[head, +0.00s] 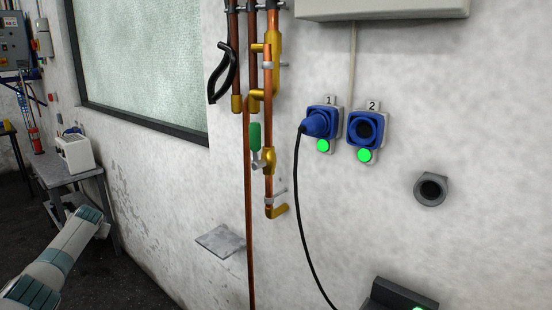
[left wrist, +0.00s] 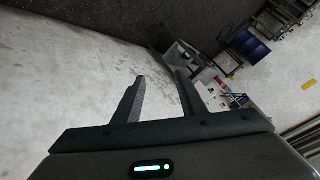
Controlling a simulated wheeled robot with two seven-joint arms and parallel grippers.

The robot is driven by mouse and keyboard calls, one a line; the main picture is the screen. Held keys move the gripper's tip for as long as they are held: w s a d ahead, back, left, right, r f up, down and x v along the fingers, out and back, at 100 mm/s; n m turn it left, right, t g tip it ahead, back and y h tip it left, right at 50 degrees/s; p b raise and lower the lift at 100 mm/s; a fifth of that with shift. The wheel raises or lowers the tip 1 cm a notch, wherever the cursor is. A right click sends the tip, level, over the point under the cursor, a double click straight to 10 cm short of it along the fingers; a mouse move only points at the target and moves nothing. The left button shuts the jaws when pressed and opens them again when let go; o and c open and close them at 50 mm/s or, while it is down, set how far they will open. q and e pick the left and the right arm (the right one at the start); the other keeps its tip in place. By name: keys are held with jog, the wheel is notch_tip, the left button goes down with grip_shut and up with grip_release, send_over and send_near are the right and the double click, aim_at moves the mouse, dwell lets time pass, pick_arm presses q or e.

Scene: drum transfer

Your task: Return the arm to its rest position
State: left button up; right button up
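My left arm (head: 50,262) comes in at the lower left of the head view, in front of the wall and the small table. Its gripper fingers cannot be made out there. In the left wrist view my left gripper (left wrist: 157,100) has its two dark fingers apart with nothing between them. It is clear of the wall, with the room beyond it. My right gripper is in neither view.
Wall sockets 1 (head: 331,122) and 2 (head: 366,131) have lit green buttons; a blue plug with a black cable sits in socket 1. Copper pipes (head: 268,185) with a green-handled valve (head: 255,137) run down the wall. A small table (head: 80,176) holds a white box (head: 75,153).

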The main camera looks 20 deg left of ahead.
pick_arm(q)
jog(key=s+a+f+m+g, duration=0.15)
jog(key=s+f+m, duration=0.35)
jog(key=s+f, duration=1.5)
jog(key=s+f+m, duration=0.3)
jog(key=s+f, duration=0.4)
jog(key=s, duration=0.6)
jog(key=s+f+m, duration=0.3)
jog(key=s+f, duration=0.3)
jog(key=s, duration=0.7)
jog(key=s+d+f+n+g+h, duration=0.1)
jog(key=s+d+f+h, duration=0.15)
jog(key=d+f, duration=1.05)
jog(key=s+d+f+n+g+h, duration=0.15)
jog(key=s+d+f, duration=0.25)
jog(key=d+f, duration=0.95)
jog(key=s+d+f+h+b, duration=0.1)
jog(key=d+f, duration=0.3)
jog(key=d, duration=1.8)
jog(key=s+d+f+h+b, duration=0.1)
jog(key=d+f+h, duration=0.3)
jog(key=d, duration=1.8)
jog(key=shift+s+n, duration=0.45)
jog(key=shift+s, duration=0.15)
